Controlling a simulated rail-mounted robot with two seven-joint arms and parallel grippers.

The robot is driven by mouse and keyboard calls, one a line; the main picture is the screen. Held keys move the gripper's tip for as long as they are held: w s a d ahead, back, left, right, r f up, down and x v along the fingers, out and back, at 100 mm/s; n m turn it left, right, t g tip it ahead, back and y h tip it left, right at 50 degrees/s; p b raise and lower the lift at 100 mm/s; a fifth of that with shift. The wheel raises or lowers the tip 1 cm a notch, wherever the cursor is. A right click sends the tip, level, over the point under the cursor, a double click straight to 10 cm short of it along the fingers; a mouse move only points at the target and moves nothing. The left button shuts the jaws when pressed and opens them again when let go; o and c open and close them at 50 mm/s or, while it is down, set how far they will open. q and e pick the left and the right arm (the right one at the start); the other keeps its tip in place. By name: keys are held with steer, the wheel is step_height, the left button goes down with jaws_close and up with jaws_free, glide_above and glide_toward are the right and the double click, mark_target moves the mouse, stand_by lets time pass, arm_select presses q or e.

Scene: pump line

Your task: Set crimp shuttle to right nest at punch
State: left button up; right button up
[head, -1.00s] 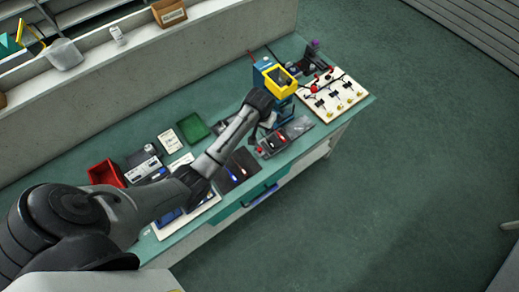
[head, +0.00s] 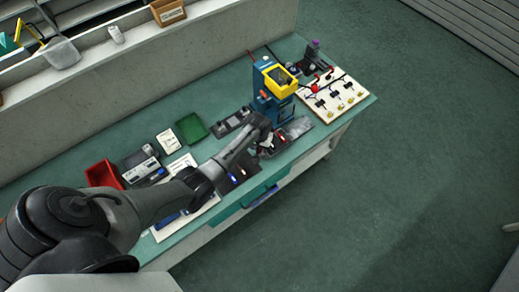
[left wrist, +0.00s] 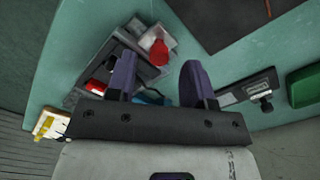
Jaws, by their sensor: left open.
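The blue punch press (head: 264,106) with a yellow bin on top stands at the back edge of the bench. A dark track (head: 299,126) runs in front of it. A red knob (left wrist: 158,52), which seems to belong to the crimp shuttle, shows between my left fingers in the left wrist view, beyond their tips. It sits on a dark fixture with a pale block (left wrist: 146,30). My left gripper (head: 266,143) is open and empty over the left part of the track and hides much of it. Its two purple-grey fingers (left wrist: 158,68) are spread apart. Which nest the shuttle is in cannot be told.
A pale board (head: 332,95) with several switches and yellow parts lies right of the press. A black fixture (head: 231,122), a green tray (head: 191,128) and a red bin (head: 102,174) are to the left. A dark mat (left wrist: 225,20) lies beside the track.

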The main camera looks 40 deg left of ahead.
arm_select(q)
steer(key=shift+f, duration=1.15)
steer(key=shift+c, duration=0.3)
jaws_close()
